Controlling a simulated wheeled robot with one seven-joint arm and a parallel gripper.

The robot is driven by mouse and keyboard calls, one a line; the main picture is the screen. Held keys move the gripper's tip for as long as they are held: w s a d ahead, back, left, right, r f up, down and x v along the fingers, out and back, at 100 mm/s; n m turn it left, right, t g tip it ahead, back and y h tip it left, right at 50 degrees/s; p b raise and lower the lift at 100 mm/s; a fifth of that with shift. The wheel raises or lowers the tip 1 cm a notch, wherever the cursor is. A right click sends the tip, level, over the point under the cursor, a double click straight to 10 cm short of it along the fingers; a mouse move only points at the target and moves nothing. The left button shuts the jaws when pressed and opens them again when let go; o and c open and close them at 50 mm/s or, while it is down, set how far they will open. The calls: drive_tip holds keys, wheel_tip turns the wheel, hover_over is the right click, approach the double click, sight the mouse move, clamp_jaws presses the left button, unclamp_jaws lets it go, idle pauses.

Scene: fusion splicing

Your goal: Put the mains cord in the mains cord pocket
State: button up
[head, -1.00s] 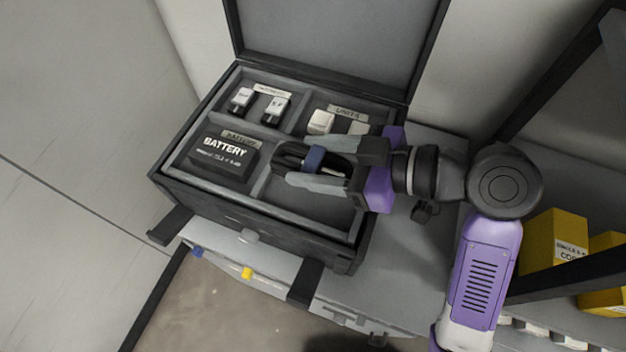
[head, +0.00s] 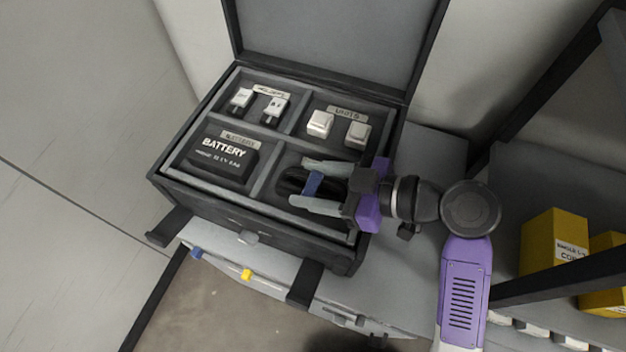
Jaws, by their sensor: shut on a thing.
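The mains cord (head: 292,182) is a black coil with a blue band around it. It is at the front right compartment (head: 268,199) of the open case, low in or just over it; its exact height is hard to tell. My gripper (head: 318,185) comes in from the right, with one grey finger on the far side of the coil and one on the near side. It is shut on the cord at the banded part. The fingers and wrist hide part of that compartment and any label there.
The other compartments hold a black battery (head: 223,160), two white holders (head: 258,104) and two white units (head: 338,127). The raised lid (head: 330,40) stands behind. Yellow boxes (head: 553,240) sit on a shelf at right.

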drive_tip(key=o, duration=1.3)
drive_tip(key=shift+r, duration=0.1)
drive_tip(key=v, duration=0.7)
drive_tip(key=shift+d, duration=0.25)
